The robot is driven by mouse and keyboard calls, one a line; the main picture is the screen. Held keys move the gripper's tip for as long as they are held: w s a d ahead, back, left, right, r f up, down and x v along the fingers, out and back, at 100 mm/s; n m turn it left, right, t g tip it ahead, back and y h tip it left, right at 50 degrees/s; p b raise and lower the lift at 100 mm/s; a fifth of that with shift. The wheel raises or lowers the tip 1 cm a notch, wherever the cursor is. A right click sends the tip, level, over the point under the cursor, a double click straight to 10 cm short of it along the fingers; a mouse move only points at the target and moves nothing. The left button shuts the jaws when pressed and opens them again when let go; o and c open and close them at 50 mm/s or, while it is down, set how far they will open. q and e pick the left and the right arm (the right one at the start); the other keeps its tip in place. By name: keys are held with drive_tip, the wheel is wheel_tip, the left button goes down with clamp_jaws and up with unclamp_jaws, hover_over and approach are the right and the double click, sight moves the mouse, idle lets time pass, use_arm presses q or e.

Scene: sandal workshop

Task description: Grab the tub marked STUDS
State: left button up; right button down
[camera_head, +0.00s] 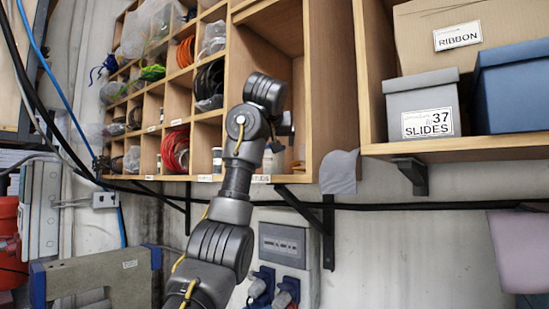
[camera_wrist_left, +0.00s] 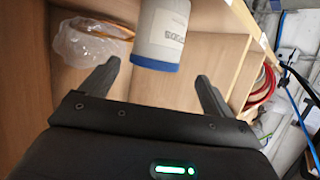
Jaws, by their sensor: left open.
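A pale grey-white tub (camera_wrist_left: 162,32) with a blue band at its lower end in the picture shows in the left wrist view. Its label appears upside down and seems to read STUDS. My left gripper (camera_wrist_left: 155,76) is open, with the tub ahead of and between its fingertips; I see no grip on it. In the head view my left arm reaches up to a tall wooden compartment, and its wrist hides most of the gripper. A small whitish container (camera_head: 271,161), probably the same tub, stands low there, partly behind the arm. My right gripper is not in view.
The compartment's wooden side wall (camera_head: 318,90) stands close right of my wrist. A clear plastic bag (camera_wrist_left: 88,42) lies near the left finger. Left cubbies hold cable coils (camera_head: 175,150) and a small jar (camera_head: 217,160). A SLIDES box (camera_head: 421,103) sits on the right shelf.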

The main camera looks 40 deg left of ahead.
use_arm(q)
drive_tip(key=p, duration=0.1)
drive_tip(key=w+p, duration=0.1)
drive_tip(key=shift+w+a+r+p, duration=0.15)
drive_tip(key=shift+w+a+p, duration=0.1)
drive_tip(key=shift+w+p, duration=0.05)
drive_tip(key=p+x, duration=0.1)
drive_tip(key=x, duration=0.2)
drive_tip(key=shift+w+a+f+p, duration=0.1)
drive_tip(key=shift+w+f+p, duration=0.05)
drive_tip(key=shift+f+p, duration=0.15)
drive_tip(key=shift+w+a+f, duration=0.1)
drive_tip(key=shift+a, duration=0.1)
drive_tip(key=shift+d, duration=0.35)
drive_tip(key=c, duration=0.4)
drive_tip(key=shift+a, duration=0.1)
drive_tip(key=c, duration=0.8)
